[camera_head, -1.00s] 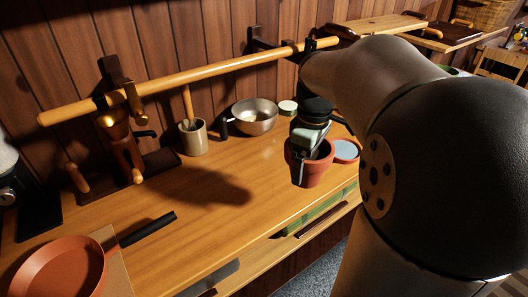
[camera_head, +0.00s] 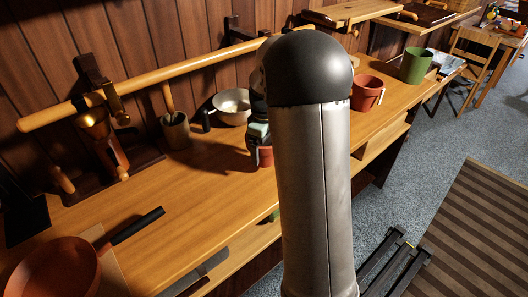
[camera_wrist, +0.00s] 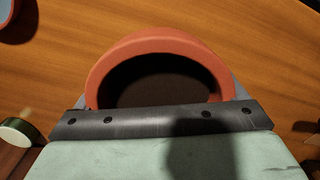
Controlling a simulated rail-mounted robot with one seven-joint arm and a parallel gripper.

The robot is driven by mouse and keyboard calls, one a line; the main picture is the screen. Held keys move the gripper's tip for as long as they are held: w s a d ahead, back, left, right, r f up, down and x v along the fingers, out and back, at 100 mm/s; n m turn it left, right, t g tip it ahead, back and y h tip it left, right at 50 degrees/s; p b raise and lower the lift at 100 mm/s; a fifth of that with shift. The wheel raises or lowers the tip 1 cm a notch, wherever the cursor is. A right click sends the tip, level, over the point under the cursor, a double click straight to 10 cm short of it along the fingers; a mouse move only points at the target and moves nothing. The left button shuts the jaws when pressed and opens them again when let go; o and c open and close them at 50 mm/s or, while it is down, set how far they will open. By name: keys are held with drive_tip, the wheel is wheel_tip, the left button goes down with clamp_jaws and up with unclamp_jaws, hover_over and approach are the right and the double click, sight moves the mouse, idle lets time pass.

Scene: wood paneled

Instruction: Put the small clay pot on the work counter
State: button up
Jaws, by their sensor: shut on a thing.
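The small clay pot (camera_head: 265,157) is terracotta red and mostly hidden behind my arm in the head view. In the wrist view its round rim and dark, empty-looking inside (camera_wrist: 160,75) fill the upper middle. My gripper (camera_head: 258,141) is shut on the pot. The work counter (camera_head: 205,185) is a long wooden top, and its wood also shows around the pot in the wrist view (camera_wrist: 255,45). The pot is over the counter. Whether its base touches the wood is hidden.
A metal bowl (camera_head: 232,106) and a cup with a wooden handle (camera_head: 176,130) stand at the back. A reddish pan (camera_head: 52,268) lies front left. Another red pot (camera_head: 367,93) and a green pot (camera_head: 416,66) stand right. The counter's middle left is clear.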

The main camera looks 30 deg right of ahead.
drive_tip(key=shift+w+f, duration=0.15)
drive_tip(key=shift+f, duration=1.45)
drive_tip(key=shift+f, duration=0.2)
drive_tip(key=o, duration=1)
drive_tip(key=shift+c, duration=0.2)
drive_tip(key=shift+r, duration=0.1)
